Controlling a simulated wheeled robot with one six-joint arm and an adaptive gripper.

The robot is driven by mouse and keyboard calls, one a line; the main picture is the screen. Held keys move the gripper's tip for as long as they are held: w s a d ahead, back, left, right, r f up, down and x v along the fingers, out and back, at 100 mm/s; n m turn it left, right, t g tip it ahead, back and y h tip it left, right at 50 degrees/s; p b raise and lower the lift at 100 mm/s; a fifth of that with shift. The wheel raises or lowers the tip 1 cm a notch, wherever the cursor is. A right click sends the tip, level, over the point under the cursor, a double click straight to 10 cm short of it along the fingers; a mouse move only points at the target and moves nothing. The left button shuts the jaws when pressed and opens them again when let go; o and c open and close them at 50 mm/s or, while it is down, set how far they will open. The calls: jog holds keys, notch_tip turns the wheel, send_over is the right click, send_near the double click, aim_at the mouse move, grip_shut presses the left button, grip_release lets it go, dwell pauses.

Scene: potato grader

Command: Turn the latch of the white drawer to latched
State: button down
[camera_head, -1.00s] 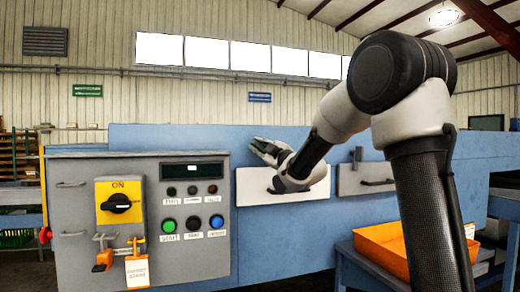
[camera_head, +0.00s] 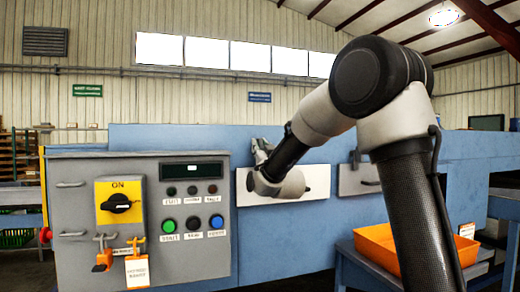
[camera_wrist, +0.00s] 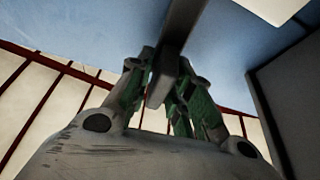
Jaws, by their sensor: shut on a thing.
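The white drawer (camera_head: 318,181) is set in the blue machine's front, right of the control panel, and looks shut. My gripper (camera_head: 262,147) is at its upper left edge, fingers pointing up. In the wrist view, my gripper (camera_wrist: 168,98) has its green-grey fingers closed around a grey bar (camera_wrist: 178,30), which appears to be the drawer's latch. In the head view the latch is hidden by my gripper, so its exact angle cannot be told. My wrist covers part of the drawer front.
The grey control panel (camera_head: 140,255) with a yellow switch (camera_head: 118,188) stands close on the left. An orange tray (camera_head: 376,248) sits on a blue stand at lower right.

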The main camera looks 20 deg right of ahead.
jog(key=shift+f+m+h, duration=0.1)
jog(key=shift+m+h, duration=0.3)
jog(key=shift+m, duration=0.4)
jog(key=c, duration=1.4)
grip_release()
jog(key=shift+c, duration=0.2)
jog(key=v, duration=1.2)
